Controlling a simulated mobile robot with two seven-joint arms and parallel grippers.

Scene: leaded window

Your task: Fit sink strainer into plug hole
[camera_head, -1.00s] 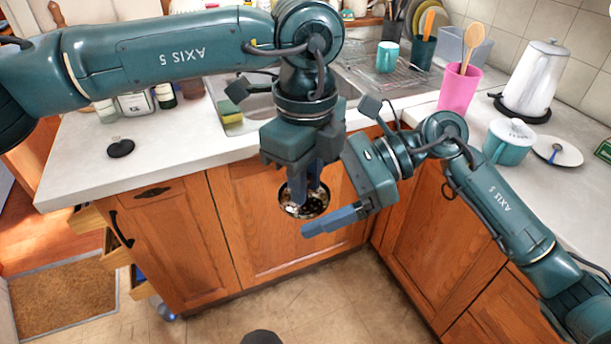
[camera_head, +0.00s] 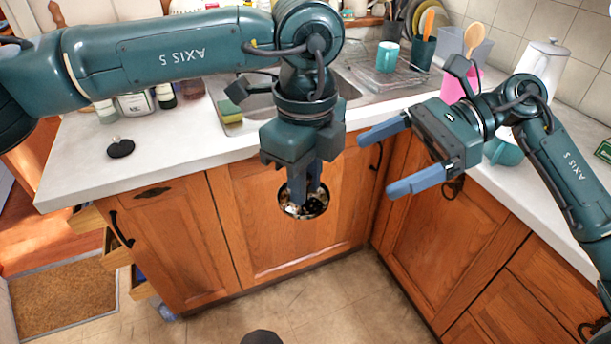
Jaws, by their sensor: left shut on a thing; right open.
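The sink strainer (camera_head: 314,210) is a small round metal basket with dark and pale bits showing inside. My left gripper (camera_head: 303,198) points down and is shut on it, holding it in the air in front of the cupboard doors, short of the counter's front edge. The sink (camera_head: 258,104) is behind my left arm, which covers much of it. The plug hole is hidden. My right gripper (camera_head: 380,164) is open and empty, to the right of the strainer and apart from it, its fingers pointing left.
A black plug (camera_head: 120,149) lies on the counter (camera_head: 75,165) at the left. A sponge (camera_head: 229,111) sits at the sink's left edge. A teal mug (camera_head: 387,57) stands on the draining area. A pink holder (camera_head: 453,88), a teal pot (camera_head: 503,151) and a white kettle (camera_head: 540,70) stand at the right.

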